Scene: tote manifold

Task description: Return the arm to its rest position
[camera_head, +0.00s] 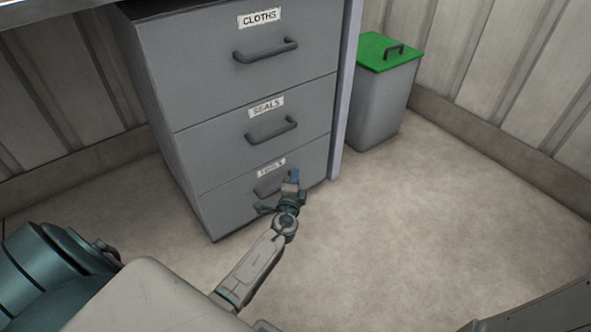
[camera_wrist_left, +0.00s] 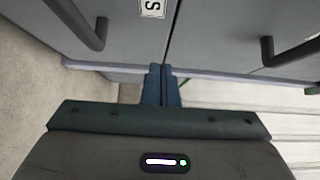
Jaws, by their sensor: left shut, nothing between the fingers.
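My left gripper (camera_head: 292,176) is in front of the bottom drawer of a grey cabinet (camera_head: 187,190). Its arm comes up from the lower left. In the left wrist view, my left gripper's blue fingers (camera_wrist_left: 163,85) are together with nothing between them. The bottom drawer's handle (camera_head: 268,186) is partly hidden behind the gripper. I cannot tell from the head view whether the gripper touches the drawer front. My right gripper is in neither view.
All three drawers look closed. The upper ones are labelled CLOTHS (camera_head: 260,17) and SEALS (camera_head: 266,107); the bottom label is partly unreadable. A grey bin with a green lid (camera_head: 385,52) stands right of the cabinet. The floor (camera_head: 430,220) to the right is clear.

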